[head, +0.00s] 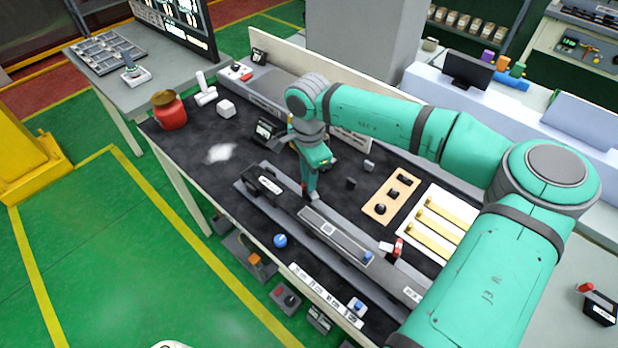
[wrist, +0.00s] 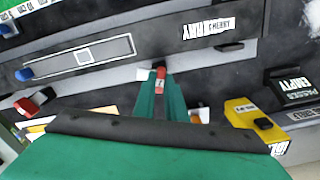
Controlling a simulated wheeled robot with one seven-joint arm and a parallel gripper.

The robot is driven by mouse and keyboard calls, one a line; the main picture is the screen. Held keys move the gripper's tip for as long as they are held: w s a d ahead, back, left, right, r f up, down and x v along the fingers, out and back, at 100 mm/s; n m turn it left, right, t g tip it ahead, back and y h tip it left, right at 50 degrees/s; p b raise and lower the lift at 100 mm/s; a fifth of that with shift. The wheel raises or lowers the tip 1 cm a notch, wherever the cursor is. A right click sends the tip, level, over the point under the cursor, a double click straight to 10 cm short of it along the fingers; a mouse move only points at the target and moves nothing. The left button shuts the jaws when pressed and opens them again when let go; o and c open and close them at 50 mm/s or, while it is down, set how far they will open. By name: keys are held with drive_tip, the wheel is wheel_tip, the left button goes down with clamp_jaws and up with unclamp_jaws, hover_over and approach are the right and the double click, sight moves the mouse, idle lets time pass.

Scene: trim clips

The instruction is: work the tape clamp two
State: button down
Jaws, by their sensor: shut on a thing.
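My gripper (head: 309,192) reaches down to the long dark rail fixture (head: 268,187) on the black bench. In the wrist view its green fingers (wrist: 160,80) are shut on a small red clamp handle (wrist: 161,72) with a small pale mark. The fingers hide most of the clamp body. The handle is beside the left end of a grey strip (head: 338,238) with a white square and a blue knob (head: 367,257). A second red clamp (head: 398,247) with a white part sits near the strip's right end; it also shows in the wrist view (wrist: 35,100). I cannot read a number on either clamp.
A wooden holder (head: 391,197) and a white tray (head: 440,225) with yellow bars lie to the right. A yellow device (wrist: 247,114) and a dark box labelled EMPTY (wrist: 291,90) stand near the gripper. A red pot (head: 169,112) is at the bench's far left.

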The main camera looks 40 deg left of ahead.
idle(0.4)
drive_tip(key=c, duration=1.8)
unclamp_jaws()
wheel_tip(320, 180, up, 11)
drive_tip(key=shift+f, duration=0.1)
